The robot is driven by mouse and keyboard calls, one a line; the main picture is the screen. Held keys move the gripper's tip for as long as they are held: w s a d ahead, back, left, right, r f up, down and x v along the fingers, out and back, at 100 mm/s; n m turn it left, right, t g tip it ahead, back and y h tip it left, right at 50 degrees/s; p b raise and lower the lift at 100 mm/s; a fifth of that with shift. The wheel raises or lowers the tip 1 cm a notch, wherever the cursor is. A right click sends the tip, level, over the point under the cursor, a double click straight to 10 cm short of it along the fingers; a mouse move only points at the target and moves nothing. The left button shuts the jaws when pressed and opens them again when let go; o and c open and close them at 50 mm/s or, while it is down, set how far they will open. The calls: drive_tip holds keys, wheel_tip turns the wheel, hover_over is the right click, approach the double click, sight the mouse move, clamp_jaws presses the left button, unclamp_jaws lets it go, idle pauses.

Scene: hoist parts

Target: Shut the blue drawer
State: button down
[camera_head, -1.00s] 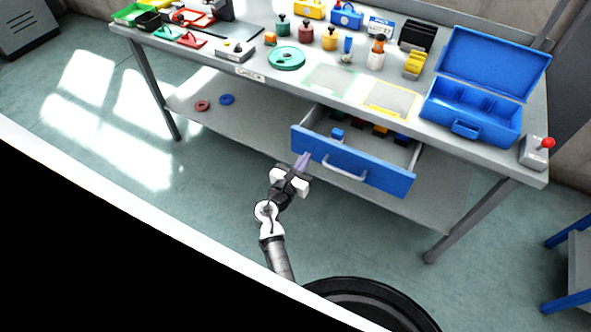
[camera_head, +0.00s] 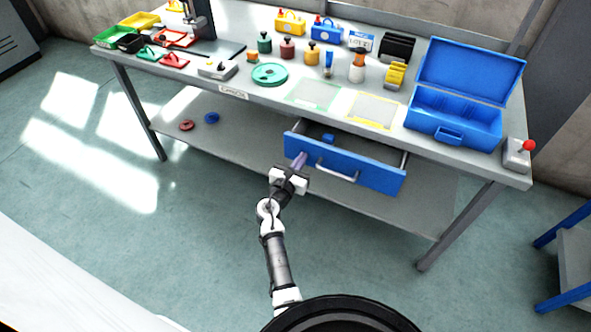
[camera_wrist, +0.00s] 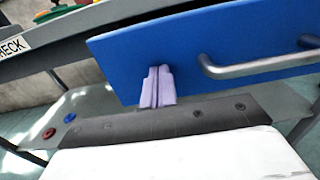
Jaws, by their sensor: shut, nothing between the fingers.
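The blue drawer (camera_head: 368,172) sits under the workbench top and is partly open; a gap behind its front shows a small blue item (camera_head: 328,138) inside. Its front carries a grey bar handle (camera_head: 336,172), which also shows at the right in the wrist view (camera_wrist: 262,66). My gripper (camera_head: 301,158) is shut and empty, its pale purple fingers at the left part of the drawer front, left of the handle. In the wrist view the fingertips (camera_wrist: 158,72) overlap the lower edge of the blue front and appear to touch it.
The workbench top holds an open blue toolbox (camera_head: 452,125), a red-knobbed control box (camera_head: 517,155), a green disc (camera_head: 270,74) and several small parts. A lower shelf (camera_head: 235,138) holds a red ring and a blue ring. A blue-legged stand (camera_head: 573,262) is at the right.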

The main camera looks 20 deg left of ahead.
drive_tip(key=w+b, duration=0.1)
drive_tip(key=w, duration=0.3)
drive_tip(key=w+b, duration=0.1)
drive_tip(key=w, duration=0.4)
drive_tip(key=shift+w+d+f, duration=0.1)
drive_tip(key=shift+w+d, duration=0.1)
drive_tip(key=shift+w, duration=0.45)
drive_tip(key=shift+w+r, duration=0.1)
drive_tip(key=shift+r, duration=0.3)
